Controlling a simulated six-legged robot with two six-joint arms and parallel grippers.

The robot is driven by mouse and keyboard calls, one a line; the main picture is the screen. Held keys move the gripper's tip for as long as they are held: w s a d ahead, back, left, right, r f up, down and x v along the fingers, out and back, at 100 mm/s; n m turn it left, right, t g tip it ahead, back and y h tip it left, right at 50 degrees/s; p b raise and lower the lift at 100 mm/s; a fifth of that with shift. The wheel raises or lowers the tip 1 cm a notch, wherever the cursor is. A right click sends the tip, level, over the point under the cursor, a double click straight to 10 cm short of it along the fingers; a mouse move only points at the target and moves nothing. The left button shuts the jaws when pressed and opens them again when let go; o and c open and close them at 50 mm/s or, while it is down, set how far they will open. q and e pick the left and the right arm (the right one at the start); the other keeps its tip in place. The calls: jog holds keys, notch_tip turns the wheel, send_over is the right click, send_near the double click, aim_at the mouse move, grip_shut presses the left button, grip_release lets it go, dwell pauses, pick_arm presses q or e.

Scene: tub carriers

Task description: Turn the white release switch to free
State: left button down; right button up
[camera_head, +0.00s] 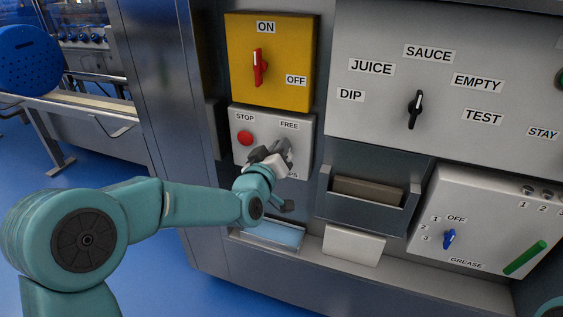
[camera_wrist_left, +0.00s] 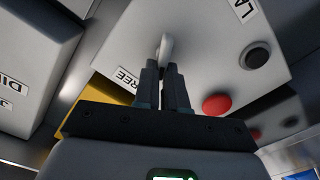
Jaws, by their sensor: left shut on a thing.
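The white release switch (camera_wrist_left: 166,44) shows in the left wrist view as a pale lever on a light grey box, between my fingertips. My left gripper (camera_wrist_left: 163,68) is shut on it. In the head view my left gripper (camera_head: 281,156) is at the right part of the grey switch box (camera_head: 244,120), just below the FREE label (camera_head: 289,125), and hides most of the switch. The FREE label (camera_wrist_left: 128,79) is partly covered in the wrist view too. I cannot tell exactly where the switch points. My right gripper is out of view.
A red STOP button (camera_head: 244,138) is left of my gripper on the same box. Above is a yellow panel (camera_head: 290,88) with a red switch (camera_head: 260,67). To the right are a selector panel with a black knob (camera_head: 415,109) and an open-topped bin (camera_head: 367,212).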

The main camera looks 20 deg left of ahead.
pick_arm(q)
jog(key=n+b, duration=0.3)
jog(key=b, duration=0.1)
jog(key=f+n+b, duration=0.1)
jog(key=n+b, duration=0.1)
jog(key=shift+a+n+b, duration=0.3)
jog(key=shift+b, duration=0.05)
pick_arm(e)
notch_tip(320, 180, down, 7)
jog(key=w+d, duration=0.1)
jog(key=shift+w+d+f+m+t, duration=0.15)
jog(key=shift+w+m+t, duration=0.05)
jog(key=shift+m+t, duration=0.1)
pick_arm(q)
jog(key=shift+r, duration=0.1)
jog(key=c, duration=1.2)
grip_release()
jog(key=s+p, duration=0.1)
jog(key=s, duration=1.5)
jog(key=shift+s+a+p, duration=0.15)
jog(key=shift+a+p, duration=0.15)
jog(key=shift+p, duration=0.05)
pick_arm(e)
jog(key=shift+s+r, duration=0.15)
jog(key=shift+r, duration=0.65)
